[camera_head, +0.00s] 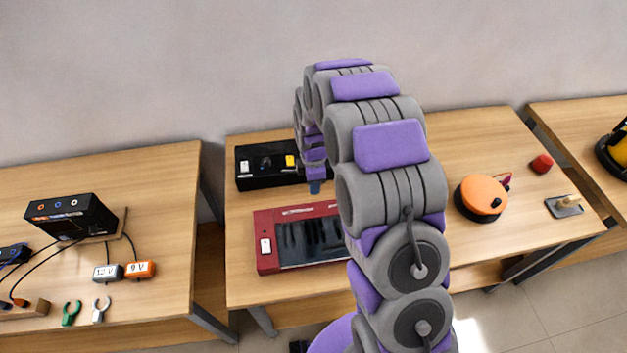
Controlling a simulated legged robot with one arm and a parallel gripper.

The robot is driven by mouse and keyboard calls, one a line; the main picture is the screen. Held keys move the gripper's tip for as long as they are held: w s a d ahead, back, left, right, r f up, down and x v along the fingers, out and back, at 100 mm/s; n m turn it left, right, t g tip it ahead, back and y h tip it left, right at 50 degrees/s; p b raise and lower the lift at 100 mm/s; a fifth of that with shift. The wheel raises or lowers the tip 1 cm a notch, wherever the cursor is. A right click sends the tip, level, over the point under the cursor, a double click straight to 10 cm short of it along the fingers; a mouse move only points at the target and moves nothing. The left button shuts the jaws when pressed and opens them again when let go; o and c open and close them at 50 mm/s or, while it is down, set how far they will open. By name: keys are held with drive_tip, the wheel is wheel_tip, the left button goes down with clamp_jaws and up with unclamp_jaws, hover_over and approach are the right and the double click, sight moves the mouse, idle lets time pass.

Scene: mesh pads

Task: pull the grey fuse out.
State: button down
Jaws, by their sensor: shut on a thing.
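A black box (262,183) lies at the back left of the middle table. It has a pale block (244,166) at its left and a yellow block (290,161) right of its middle. My gripper (315,187) points down at the right part of this box, with my arm curving over from the front. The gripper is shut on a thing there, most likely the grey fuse. The fuse itself is hidden by the gripper and arm, so I cannot tell how far it sits in the box.
A red case with a dark panel (265,243) lies in front of the black box, partly behind my arm. An orange round device (480,197), a red knob (541,163) and a grey plate (566,207) stand to the right. The left table (60,180) holds other devices and tools.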

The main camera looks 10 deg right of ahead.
drive_tip(key=shift+r+p, duration=0.55)
drive_tip(key=shift+r, duration=1.1)
drive_tip(key=shift+r+p, duration=0.65)
drive_tip(key=shift+r, duration=0.85)
